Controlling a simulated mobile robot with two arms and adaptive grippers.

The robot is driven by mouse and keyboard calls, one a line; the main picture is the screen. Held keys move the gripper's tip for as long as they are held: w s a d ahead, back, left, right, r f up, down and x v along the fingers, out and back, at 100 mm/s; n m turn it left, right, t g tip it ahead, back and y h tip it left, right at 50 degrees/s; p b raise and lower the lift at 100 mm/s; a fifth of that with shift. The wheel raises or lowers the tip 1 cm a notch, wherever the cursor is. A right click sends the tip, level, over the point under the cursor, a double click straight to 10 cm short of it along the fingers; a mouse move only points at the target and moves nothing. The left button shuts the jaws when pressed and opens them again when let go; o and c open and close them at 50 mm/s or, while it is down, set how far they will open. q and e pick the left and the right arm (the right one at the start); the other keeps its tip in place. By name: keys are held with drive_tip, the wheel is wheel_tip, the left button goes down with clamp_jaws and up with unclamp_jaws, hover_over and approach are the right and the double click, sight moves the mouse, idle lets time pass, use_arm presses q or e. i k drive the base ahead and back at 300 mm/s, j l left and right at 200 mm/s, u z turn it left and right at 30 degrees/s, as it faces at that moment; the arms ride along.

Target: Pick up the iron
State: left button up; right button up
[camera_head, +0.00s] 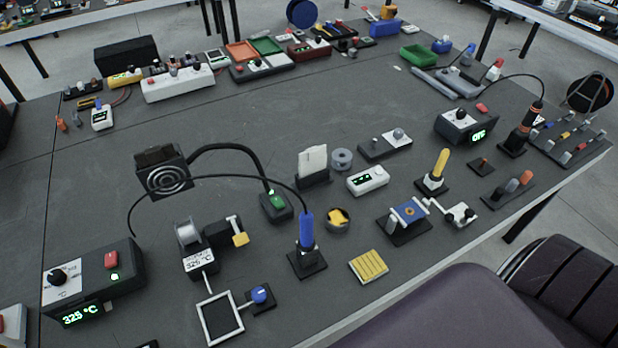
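A soldering iron with a blue handle (306,229) stands upright in a small black stand (307,264) near the front middle of the dark workbench. A thin cable arcs from its top to the left. A second iron-like tool with a black and orange handle (530,118) stands tilted in a holder at the right, with a cable running from its top. A yellow-handled tool (440,164) stands in another small base. The frame does not show which one the task means. Neither of my grippers is in view.
A station reading 325 °C (97,283) sits front left; another station (464,125) is at the right. A fume fan (163,172), a square frame (220,318) and a yellow pad (369,267) surround the blue iron. A dark chair (565,295) stands at the front right. The bench's middle is fairly clear.

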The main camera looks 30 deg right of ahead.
sight(306, 242)
drive_tip(key=z, duration=0.85)
drive_tip(key=j, duration=0.15)
drive_tip(key=k+z, duration=0.05)
